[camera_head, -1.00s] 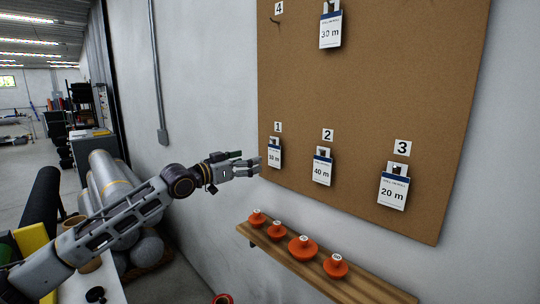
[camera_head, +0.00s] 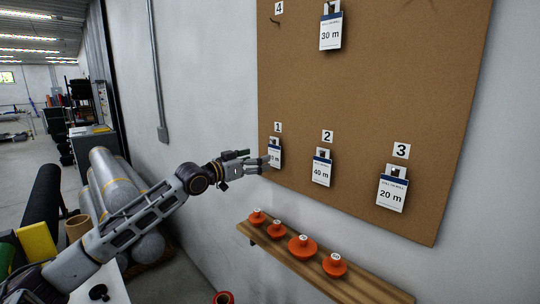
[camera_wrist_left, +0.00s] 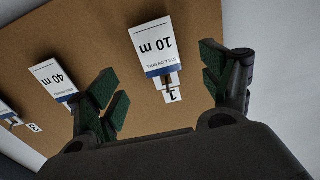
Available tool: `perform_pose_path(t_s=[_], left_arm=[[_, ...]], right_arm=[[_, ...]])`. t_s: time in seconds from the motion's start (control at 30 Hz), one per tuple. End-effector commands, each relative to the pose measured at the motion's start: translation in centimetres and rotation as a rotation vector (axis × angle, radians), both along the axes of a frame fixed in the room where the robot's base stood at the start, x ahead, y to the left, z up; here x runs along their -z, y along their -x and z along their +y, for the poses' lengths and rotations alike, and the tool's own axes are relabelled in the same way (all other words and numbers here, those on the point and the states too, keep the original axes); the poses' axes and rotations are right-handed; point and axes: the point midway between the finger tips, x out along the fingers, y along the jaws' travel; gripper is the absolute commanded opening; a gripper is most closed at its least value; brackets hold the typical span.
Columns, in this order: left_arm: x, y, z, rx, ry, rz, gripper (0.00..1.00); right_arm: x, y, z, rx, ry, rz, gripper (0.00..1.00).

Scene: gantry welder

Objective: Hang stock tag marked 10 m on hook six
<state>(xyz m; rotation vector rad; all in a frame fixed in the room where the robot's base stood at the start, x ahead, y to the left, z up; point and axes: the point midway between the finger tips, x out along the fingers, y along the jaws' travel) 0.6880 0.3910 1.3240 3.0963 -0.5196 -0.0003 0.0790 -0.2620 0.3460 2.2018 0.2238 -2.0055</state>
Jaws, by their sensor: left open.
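The stock tag marked 10 m (camera_wrist_left: 160,46) hangs at hook label 1, upside down in the left wrist view. In the head view this white, blue-topped tag (camera_head: 275,156) hangs at the board's lower left, its number partly covered by my fingers. My left gripper (camera_head: 264,164) is open at the tag's left side. In the left wrist view its green-padded fingers (camera_wrist_left: 160,85) are spread either side of the tag's hook end, with visible gaps. I cannot tell if they touch it. Hook six does not show. My right gripper is not in view.
The 40 m tag (camera_head: 321,171) hangs at 2 and the 20 m tag (camera_head: 392,192) at 3. A 30 m tag (camera_head: 330,34) hangs higher. Hook 4 (camera_head: 276,20) is bare. A wooden shelf (camera_head: 360,285) with several orange knobs (camera_head: 303,248) sits below the board.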

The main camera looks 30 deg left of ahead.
Motion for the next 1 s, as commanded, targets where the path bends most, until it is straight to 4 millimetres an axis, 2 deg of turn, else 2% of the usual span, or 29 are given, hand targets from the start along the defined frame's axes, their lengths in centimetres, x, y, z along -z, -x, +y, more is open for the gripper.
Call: perform_pose_path(t_s=[0.37,1.0], left_arm=[[-0.3,-1.9,-0.8,0.002,0.002,-0.003,0.8],[-0.2,-5.8,-2.1,0.002,0.0,-0.001,0.8]], right_arm=[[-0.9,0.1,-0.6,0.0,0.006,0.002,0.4],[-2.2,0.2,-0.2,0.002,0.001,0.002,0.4]])
